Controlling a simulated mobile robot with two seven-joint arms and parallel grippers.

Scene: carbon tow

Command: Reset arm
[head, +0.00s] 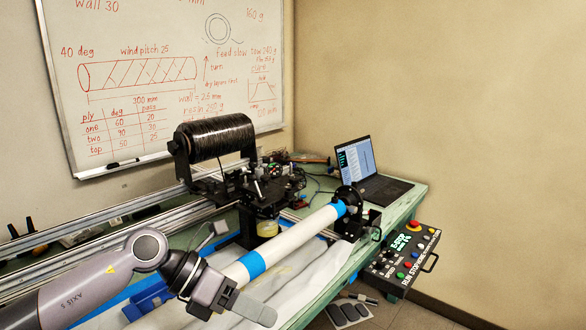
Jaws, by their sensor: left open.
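My left arm comes in from the lower left, and its grey gripper (232,306) is open in front of the near end of the white tube. One long grey finger points to the lower right, and I see nothing held in the gripper. The white tube (295,238) with blue bands lies along the winding machine and runs to a black chuck (350,200) at its far end. The gripper hides the tube's near end, and I cannot tell whether they touch. My right gripper is out of view.
A spool of black carbon tow (215,138) sits on a carriage (262,185) over metal rails. A laptop (370,172) stands at the bench's far right. A control box (402,256) with coloured buttons hangs at the right edge. A whiteboard (150,30) is behind.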

